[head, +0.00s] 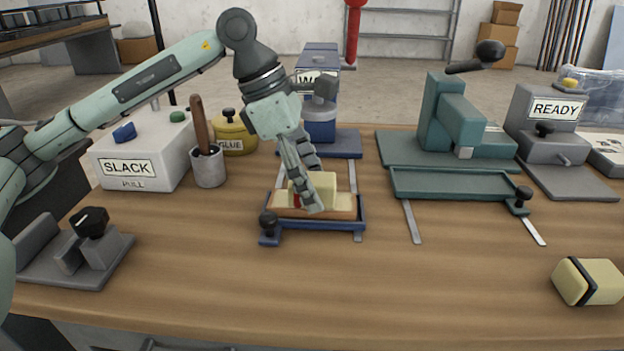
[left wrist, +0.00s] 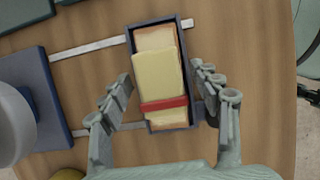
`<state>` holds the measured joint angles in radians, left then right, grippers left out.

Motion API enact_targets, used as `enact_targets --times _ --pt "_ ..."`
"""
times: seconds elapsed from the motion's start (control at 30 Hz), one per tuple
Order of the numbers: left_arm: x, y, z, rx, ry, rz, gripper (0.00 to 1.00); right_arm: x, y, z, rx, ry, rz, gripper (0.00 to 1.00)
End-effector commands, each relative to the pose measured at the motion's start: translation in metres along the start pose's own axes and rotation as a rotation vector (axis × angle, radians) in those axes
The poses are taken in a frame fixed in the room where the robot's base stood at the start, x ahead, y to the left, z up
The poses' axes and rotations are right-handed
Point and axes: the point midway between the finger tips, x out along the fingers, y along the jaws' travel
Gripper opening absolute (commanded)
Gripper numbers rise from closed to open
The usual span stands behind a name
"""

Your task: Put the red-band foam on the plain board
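The red-band foam (head: 325,186) is a pale yellow block with a red band near one end. It lies on top of a pale wooden board (head: 342,212) inside the blue tray (head: 334,225). In the left wrist view, the foam (left wrist: 157,78) sits lengthwise on the board (left wrist: 155,38), which shows beyond both its ends. My left gripper (head: 314,188) is low over the tray, partly hiding the foam. In the left wrist view, the fingers of the left gripper (left wrist: 161,76) are spread on either side of the tray, with gaps to the foam. My right gripper is not in view.
A blue press (head: 319,95) stands behind the tray. A foam with a dark band (head: 595,282) lies at the front right. A teal tray (head: 455,184) to the right is empty, before a teal press (head: 448,125). The front middle of the table is clear.

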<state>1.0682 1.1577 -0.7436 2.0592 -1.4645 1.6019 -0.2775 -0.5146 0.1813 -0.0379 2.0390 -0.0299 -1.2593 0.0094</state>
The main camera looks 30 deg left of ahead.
Motion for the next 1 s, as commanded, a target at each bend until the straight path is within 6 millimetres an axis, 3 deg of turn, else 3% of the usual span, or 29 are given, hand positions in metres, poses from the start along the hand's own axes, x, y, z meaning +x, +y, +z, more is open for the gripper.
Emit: enact_targets --times 0.23,0.3,0.7,1.0 --pt "-0.003 0.000 0.001 0.000 0.000 0.000 0.63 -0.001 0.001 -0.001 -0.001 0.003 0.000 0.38" --pt "-0.008 0.001 0.002 0.000 -0.001 0.002 0.63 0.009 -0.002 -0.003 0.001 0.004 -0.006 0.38" --pt "-0.091 0.001 0.002 0.000 -0.002 0.002 0.63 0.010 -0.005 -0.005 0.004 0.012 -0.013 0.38" --pt "-0.122 0.000 0.002 0.000 -0.001 0.000 0.63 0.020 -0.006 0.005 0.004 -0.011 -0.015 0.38"
